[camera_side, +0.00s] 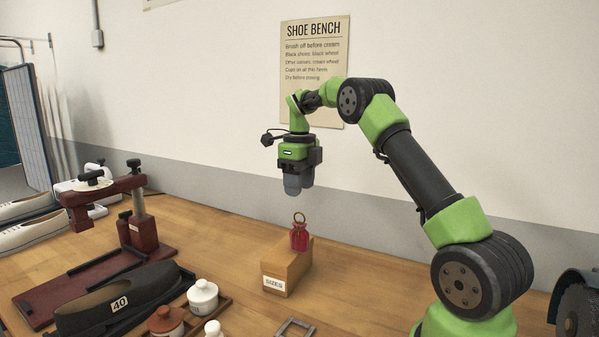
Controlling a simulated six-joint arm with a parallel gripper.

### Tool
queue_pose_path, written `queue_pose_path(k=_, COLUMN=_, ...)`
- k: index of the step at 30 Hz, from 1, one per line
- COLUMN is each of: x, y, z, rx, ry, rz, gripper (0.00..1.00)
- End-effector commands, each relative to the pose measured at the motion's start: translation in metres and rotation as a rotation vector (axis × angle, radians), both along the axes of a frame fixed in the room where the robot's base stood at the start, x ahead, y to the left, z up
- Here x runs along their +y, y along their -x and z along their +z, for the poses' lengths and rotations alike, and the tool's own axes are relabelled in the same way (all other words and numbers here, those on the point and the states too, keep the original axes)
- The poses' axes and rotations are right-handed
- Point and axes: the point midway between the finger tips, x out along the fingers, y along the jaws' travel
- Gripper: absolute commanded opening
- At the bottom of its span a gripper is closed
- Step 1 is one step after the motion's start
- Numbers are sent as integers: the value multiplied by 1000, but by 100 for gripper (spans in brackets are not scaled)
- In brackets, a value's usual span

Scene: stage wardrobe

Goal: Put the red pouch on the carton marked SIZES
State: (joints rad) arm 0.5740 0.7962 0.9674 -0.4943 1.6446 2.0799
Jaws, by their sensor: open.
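The small red pouch (299,238), with a ring at its top, stands upright on the top of the brown carton marked SIZES (274,284). It sits toward the carton's far right end. The carton rests on the wooden bench with its label facing the camera. My gripper (298,187) hangs above the pouch, pointing down, open and empty. There is a clear gap between its fingertips and the pouch's ring.
A dark red press (137,222), a black shoe tagged 40 (120,302), and a tray with white (203,297) and brown (166,321) lidded jars stand left. A grey metal frame (295,330) lies in front. A wheel (577,310) is at far right. The bench right of the carton is clear.

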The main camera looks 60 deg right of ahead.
Motion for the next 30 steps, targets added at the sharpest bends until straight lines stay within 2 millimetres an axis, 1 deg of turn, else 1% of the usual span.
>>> queue_pose_path(k=1, x=-1, y=-1, z=9, rx=-3, ry=3, rz=0, gripper=48)
queue_pose_path(k=3, x=-1, y=0, z=17, rx=0, ry=3, rz=1, gripper=48)
queue_pose_path(k=9, x=2, y=0, z=32, rx=-3, ry=1, rz=16, gripper=48)
queue_pose_path(k=11, x=8, y=0, z=39, rx=-13, ry=4, rz=68, gripper=48)
queue_pose_path(k=13, x=22, y=1, z=51, rx=-35, ry=15, rz=190, gripper=48)
queue_pose_path(k=14, x=30, y=3, z=58, rx=-48, ry=22, rz=266, gripper=48)
queue_pose_path(k=17, x=66, y=12, z=84, rx=-107, ry=58, rz=584, gripper=48)
queue_pose_path(k=18, x=82, y=19, z=93, rx=-133, ry=79, rz=730, gripper=48)
queue_pose_path(k=19, x=95, y=24, z=100, rx=-154, ry=97, rz=843, gripper=48)
queue_pose_path(k=22, x=133, y=48, z=116, rx=-218, ry=168, rz=1203, gripper=48)
queue_pose_path(k=24, x=159, y=68, z=122, rx=-261, ry=230, rz=1448, gripper=48)
queue_pose_path(k=26, x=178, y=88, z=123, rx=-295, ry=294, rz=1652, gripper=48)
queue_pose_path(k=27, x=190, y=101, z=123, rx=-316, ry=342, rz=1785, gripper=48)
queue_pose_path(k=30, x=215, y=134, z=116, rx=-360, ry=474, rz=2094, gripper=48)
